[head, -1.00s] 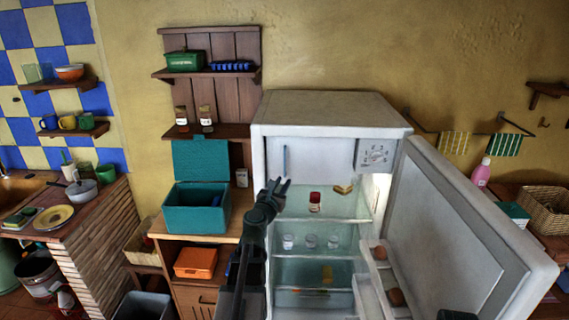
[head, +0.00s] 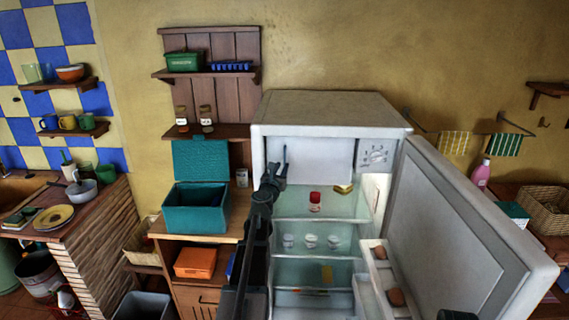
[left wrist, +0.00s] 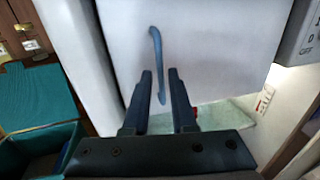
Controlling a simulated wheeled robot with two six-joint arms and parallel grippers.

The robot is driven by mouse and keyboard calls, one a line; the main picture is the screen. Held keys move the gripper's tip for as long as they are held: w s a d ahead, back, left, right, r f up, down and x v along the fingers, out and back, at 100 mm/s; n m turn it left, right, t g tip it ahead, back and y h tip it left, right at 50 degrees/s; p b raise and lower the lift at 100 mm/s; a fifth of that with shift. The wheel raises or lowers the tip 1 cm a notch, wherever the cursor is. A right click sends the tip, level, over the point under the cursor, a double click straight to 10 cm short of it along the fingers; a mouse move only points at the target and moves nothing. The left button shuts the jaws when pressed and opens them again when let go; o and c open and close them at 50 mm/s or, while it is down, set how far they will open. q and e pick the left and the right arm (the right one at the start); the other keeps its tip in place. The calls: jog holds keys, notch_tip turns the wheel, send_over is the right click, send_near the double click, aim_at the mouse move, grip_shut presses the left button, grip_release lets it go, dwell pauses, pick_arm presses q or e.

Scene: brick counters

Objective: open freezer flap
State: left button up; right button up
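The fridge stands open, and the white freezer flap (head: 322,160) is shut across the top of its inside. A thin blue upright handle (left wrist: 155,45) is on the flap's left part; its top shows in the head view (head: 285,153). My left gripper (head: 277,170) is in front of the flap's left side. In the left wrist view its two fingers (left wrist: 160,75) are apart, with the handle's lower part showing between them. I cannot tell whether they touch the handle. A dark part at the bottom edge (head: 457,315) may be my right gripper; its fingers are hidden.
The open fridge door (head: 450,230) reaches out on the right. Glass shelves below the flap hold a red-lidded jar (head: 315,201), a yellow item (head: 343,189) and clear jars. A teal box (head: 197,208) stands on the counter close left of the arm.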

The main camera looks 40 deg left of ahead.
pick_arm(q)
jog(key=x, duration=0.4)
jog(key=shift+w+a, duration=0.1)
jog(key=shift+w, duration=0.15)
jog(key=shift+c, duration=0.3)
grip_shut()
jog(key=shift+s, duration=0.1)
dwell(0.8)
